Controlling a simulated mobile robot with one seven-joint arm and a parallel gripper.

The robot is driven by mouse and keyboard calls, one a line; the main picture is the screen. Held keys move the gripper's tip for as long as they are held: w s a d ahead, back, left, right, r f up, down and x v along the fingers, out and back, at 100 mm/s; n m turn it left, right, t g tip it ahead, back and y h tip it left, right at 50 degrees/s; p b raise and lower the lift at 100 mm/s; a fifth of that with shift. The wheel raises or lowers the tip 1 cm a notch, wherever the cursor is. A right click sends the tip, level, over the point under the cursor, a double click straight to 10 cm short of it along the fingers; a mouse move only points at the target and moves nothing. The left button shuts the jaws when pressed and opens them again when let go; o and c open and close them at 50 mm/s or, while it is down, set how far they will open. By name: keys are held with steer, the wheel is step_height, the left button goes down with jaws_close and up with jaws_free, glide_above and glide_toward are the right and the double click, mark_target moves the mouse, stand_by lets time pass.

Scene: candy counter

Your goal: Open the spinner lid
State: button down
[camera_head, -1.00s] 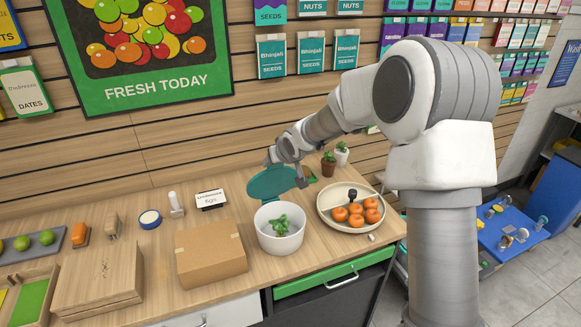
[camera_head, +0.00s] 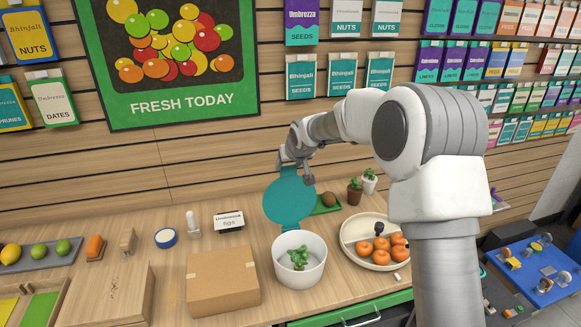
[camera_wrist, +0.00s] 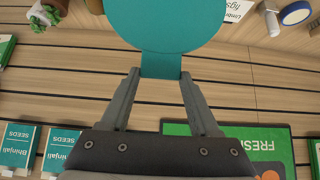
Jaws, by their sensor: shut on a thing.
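The spinner lid (camera_head: 290,197) is a round teal disc with a short tab. It stands nearly upright above the back of the spinner bowl (camera_head: 289,272), a white bowl with green leaves (camera_head: 299,257) inside. The bowl's top is uncovered. My gripper (camera_head: 296,163) is above the bowl, shut on the lid's tab. In the wrist view the gripper (camera_wrist: 160,80) has the teal tab between its fingertips, and the lid's disc (camera_wrist: 165,22) extends beyond them. Whether the lid still joins the bowl at its back edge I cannot tell.
A cardboard box (camera_head: 222,279) stands left of the bowl. A plate (camera_head: 351,237) of orange fruits is at right. Small potted plants (camera_head: 355,190) and a green tray (camera_head: 325,205) are behind. A sign (camera_head: 229,221) stands back left. The slatted wall is close behind my gripper.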

steer(key=shift+w+a+r, duration=0.1)
steer(key=shift+w+r, duration=0.15)
steer(key=shift+r, duration=0.2)
steer(key=shift+c, duration=1.9)
jaws_free()
steer(key=shift+o, duration=1.2)
steer(key=shift+s+f, duration=0.1)
steer(key=shift+f, duration=0.15)
steer(key=shift+s, duration=0.1)
steer(key=b+v, duration=0.2)
steer(key=v, duration=1.5)
steer(key=shift+s, duration=0.2)
